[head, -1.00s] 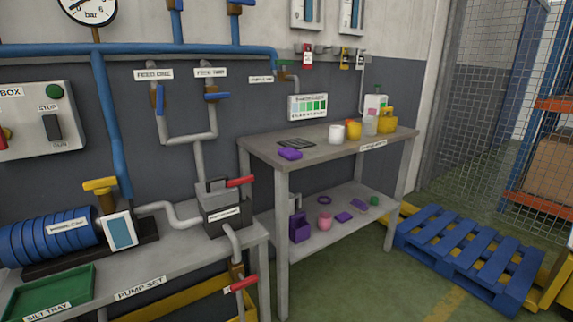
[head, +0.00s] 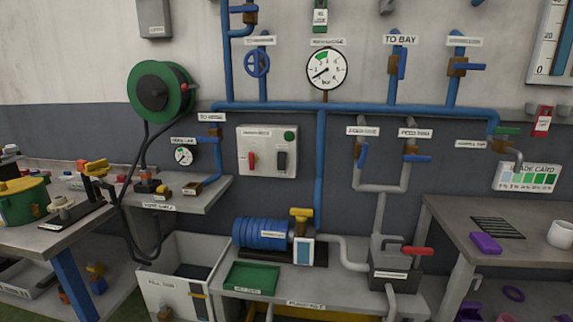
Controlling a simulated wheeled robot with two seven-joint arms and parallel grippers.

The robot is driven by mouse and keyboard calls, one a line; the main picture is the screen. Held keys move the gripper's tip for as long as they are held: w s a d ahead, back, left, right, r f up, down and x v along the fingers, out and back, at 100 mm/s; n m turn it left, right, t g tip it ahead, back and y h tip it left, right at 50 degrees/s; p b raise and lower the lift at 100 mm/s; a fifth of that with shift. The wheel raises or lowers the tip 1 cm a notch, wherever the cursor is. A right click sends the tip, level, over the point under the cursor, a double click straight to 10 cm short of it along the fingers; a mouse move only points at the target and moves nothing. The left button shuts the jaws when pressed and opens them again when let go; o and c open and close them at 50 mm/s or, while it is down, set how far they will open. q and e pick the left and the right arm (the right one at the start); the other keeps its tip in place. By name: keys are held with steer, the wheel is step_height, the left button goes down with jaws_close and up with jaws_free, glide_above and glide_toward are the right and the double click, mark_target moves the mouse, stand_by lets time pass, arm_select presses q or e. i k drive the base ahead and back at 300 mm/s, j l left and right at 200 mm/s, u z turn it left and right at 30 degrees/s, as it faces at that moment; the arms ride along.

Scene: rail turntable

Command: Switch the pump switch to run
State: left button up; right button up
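A light grey control box (head: 266,172) is fixed to the wall in the middle of the head view. It carries a red lever (head: 252,161) on its left and a black switch (head: 281,160) on its right. A round green lamp or button (head: 289,135) sits at its upper right. The switch position is too small to tell now. The blue ribbed pump (head: 260,234) stands on a bench below the box. Neither of my grippers is in view.
A green tray (head: 252,277) lies on the pump bench. A blue pipe (head: 321,165) runs down right of the box. A pressure gauge (head: 327,69) is above. A green hose reel (head: 160,92) hangs to the left. The wall before the box is unobstructed.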

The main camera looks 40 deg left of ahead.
mark_target(281, 156)
steer(key=u, duration=1.2)
steer(key=i+j+u, duration=0.1)
steer(key=j, duration=0.3)
steer(key=i+j, duration=0.35)
steer(key=i+j+u, duration=0.15)
steer(key=j, duration=0.35)
steer(key=i+j+u, duration=0.1)
steer(key=i+j, duration=0.2)
